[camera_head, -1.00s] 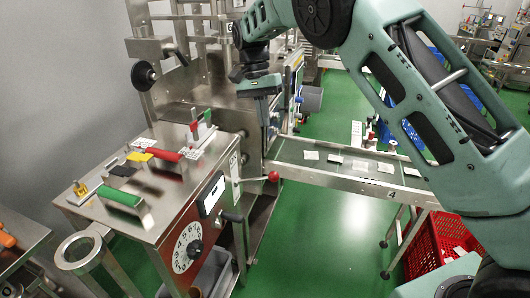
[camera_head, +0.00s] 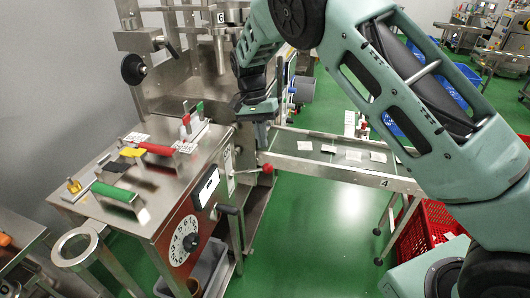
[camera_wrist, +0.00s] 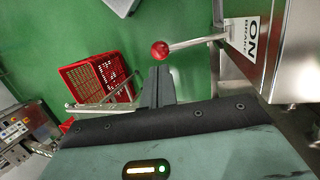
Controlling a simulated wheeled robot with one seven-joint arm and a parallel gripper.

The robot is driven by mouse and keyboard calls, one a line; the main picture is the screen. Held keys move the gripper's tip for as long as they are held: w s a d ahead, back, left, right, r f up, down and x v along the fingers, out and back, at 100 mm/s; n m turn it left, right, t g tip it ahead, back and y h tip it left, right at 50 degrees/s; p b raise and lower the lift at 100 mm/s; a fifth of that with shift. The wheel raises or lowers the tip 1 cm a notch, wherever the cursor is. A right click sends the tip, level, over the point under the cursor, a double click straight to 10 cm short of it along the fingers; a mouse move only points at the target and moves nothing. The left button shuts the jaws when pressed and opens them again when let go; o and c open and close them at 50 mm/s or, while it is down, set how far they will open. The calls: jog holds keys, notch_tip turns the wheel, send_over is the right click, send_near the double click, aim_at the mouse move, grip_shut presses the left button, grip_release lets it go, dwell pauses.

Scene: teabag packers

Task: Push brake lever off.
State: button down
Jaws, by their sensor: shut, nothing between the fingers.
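The brake lever is a metal rod (camera_head: 247,171) with a red ball knob (camera_head: 267,168), sticking out from the side of the steel machine. The knob also shows in the wrist view (camera_wrist: 160,50), with its rod running right toward a white label (camera_wrist: 245,42) that reads ON and BRAKE. My gripper (camera_head: 262,143) is shut and empty, pointing down just above the knob. In the wrist view its narrow dark fingers (camera_wrist: 158,72) end close by the knob. I cannot tell whether they touch it.
A conveyor (camera_head: 335,168) with flat packets runs right from the machine. A red crate (camera_head: 440,225) stands on the floor to the right. The machine top carries green (camera_head: 115,192) and red handles. A black-handled lever (camera_head: 228,209) sits below the brake lever.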

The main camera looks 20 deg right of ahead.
aim_at(267, 164)
jog(key=shift+p+x, duration=0.45)
jog(key=shift+x, duration=2.2)
jog(key=shift+f, duration=0.1)
jog(key=shift+s+d+f+y+b, duration=0.25)
jog(key=shift+f+y+b, duration=0.15)
jog(key=shift+b, duration=0.25)
notch_tip(267, 164, down, 12)
jog(key=s+d+t+y+b, duration=0.1)
jog(key=t+y+b, duration=0.4)
jog(key=b, duration=1.4)
jog(key=shift+s+d+n+y, duration=0.4)
jog(key=shift+d+y, duration=0.35)
jog(key=shift+y, duration=0.05)
jog(key=shift+s+f+b, duration=0.1)
jog(key=shift+f+b, duration=0.25)
jog(key=shift+r, duration=0.1)
